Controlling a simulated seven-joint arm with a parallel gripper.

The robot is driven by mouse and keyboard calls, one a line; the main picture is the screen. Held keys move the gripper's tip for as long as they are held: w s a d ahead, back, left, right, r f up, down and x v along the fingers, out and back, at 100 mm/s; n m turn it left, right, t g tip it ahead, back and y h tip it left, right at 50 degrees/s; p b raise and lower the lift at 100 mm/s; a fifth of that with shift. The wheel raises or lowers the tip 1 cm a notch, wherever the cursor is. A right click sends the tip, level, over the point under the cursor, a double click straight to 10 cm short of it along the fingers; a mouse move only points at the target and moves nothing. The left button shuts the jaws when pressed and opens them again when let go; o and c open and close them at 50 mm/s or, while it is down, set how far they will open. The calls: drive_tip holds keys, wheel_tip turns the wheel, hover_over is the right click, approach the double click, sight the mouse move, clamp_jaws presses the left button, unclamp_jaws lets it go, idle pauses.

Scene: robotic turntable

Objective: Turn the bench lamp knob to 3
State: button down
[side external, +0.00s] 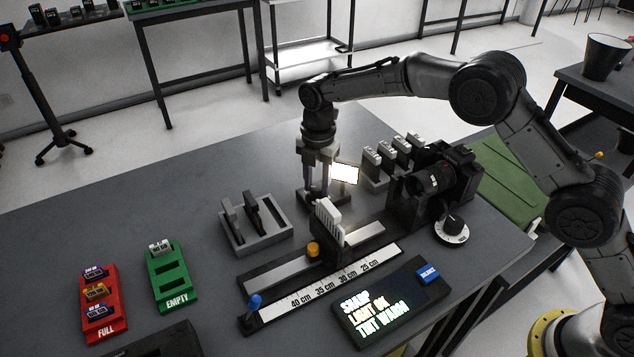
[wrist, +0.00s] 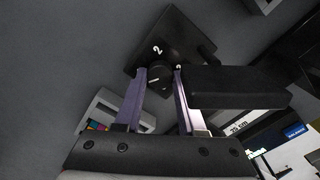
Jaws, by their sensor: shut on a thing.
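The bench lamp's glowing white panel (side external: 345,173) shows beside my gripper (side external: 317,188) in the side external view. My gripper points straight down over the lamp's dark base (side external: 340,197), with its fingers around the knob, which is hidden there. In the wrist view, my gripper (wrist: 159,76) is shut on the dark round lamp knob (wrist: 148,91). The black base plate (wrist: 178,28) carries a white 2 just above the fingertips. Another small white mark sits by the right finger, too small to read. The knob's pointer cannot be made out.
A camera (side external: 440,180) stands to the right, with a white-rimmed dial (side external: 452,229) before it. A white ribbed card (side external: 328,221) stands on the rail in front. A grey holder (side external: 262,238) is left. The display (side external: 375,312) reads SHARP, LIGHT OK, TINT WARM.

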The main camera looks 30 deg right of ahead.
sight(315, 187)
drive_tip(key=m, duration=0.5)
drive_tip(key=shift+w+m, duration=0.1)
drive_tip(key=shift+m, duration=0.2)
drive_tip(key=m, duration=0.4)
drive_tip(key=shift+r, duration=0.1)
drive_tip(key=m, duration=0.5)
drive_tip(key=shift+m, duration=0.4)
drive_tip(key=m, duration=0.4)
drive_tip(key=shift+w, duration=0.1)
drive_tip(key=shift+m, duration=0.3)
drive_tip(key=c, duration=0.8)
unclamp_jaws()
drive_tip(key=shift+o, duration=0.2)
wheel_tip(315, 187, up, 14)
drive_tip(key=shift+a, duration=0.15)
